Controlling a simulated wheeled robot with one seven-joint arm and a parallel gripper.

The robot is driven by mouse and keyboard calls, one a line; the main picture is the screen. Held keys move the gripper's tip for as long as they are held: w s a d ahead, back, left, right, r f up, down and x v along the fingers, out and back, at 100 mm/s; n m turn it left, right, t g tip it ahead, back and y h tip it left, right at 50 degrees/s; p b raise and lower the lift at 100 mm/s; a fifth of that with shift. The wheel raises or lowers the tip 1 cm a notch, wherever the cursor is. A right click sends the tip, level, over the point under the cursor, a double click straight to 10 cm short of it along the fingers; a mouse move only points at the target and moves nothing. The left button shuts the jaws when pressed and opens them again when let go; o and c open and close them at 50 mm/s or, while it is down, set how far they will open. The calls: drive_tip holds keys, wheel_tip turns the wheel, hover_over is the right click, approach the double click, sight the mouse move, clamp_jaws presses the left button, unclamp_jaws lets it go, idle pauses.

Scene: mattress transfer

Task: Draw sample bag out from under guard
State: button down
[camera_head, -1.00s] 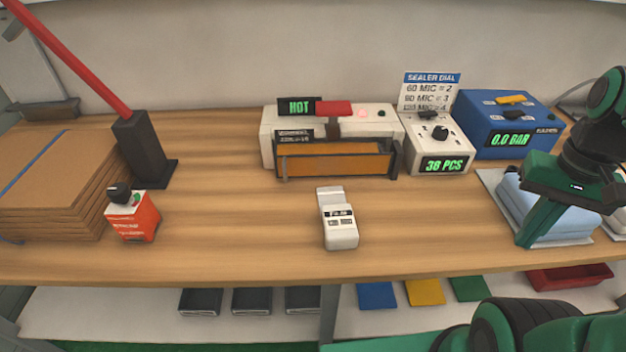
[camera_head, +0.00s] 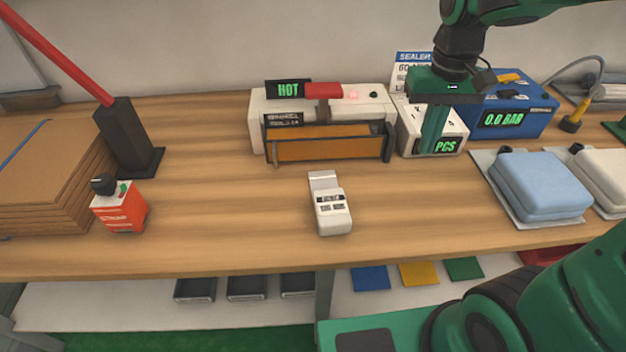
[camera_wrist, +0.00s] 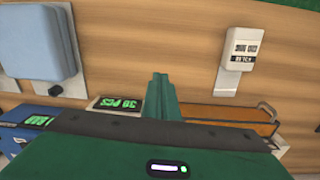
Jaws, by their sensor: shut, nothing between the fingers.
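The sealer (camera_head: 262,108) is a white box at the back middle with a red handle and a "HOT" display. An amber guard (camera_head: 325,150) with a dark frame runs along its front; it also shows in the wrist view (camera_wrist: 228,115). I cannot make out a sample bag under it. My gripper (camera_head: 432,151) is shut and empty, pointing down in front of the white counter box, to the right of the guard and apart from it. In the wrist view its closed green fingers (camera_wrist: 160,77) show over bare wood between counter and guard.
A small white labelled item (camera_head: 330,210) stands in front of the guard. The white counter box (camera_head: 452,140) and blue pressure box (camera_head: 515,105) stand behind my gripper. Light-blue folded packs (camera_head: 540,185) lie right. An orange box (camera_head: 120,207) and cardboard stack (camera_head: 45,185) are left.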

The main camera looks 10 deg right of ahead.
drive_tip(key=w+a+f+n, duration=0.1)
drive_tip(key=w+a+n, duration=0.3)
drive_tip(key=a, duration=0.7)
approach(317, 191)
drive_tip(key=w+a, duration=0.2)
drive_tip(key=w, duration=0.4)
drive_tip(key=shift+n, duration=0.4)
drive_tip(key=f, duration=0.9)
drive_tip(key=shift+d, duration=0.25)
drive_tip(key=shift+s+d+f, duration=0.1)
drive_tip(key=shift+s+d, duration=0.1)
drive_tip(key=shift+s, duration=0.45)
drive_tip(key=shift+s+d+f, duration=0.1)
drive_tip(key=shift+s+d, duration=0.05)
drive_tip(key=shift+s, duration=0.45)
drive_tip(key=shift+s+d, duration=0.25)
drive_tip(key=shift+s, duration=0.4)
drive_tip(key=shift+s+d, duration=0.2)
drive_tip(key=shift+s, duration=0.4)
drive_tip(key=shift+s+d, duration=0.15)
drive_tip(key=shift+s, duration=0.4)
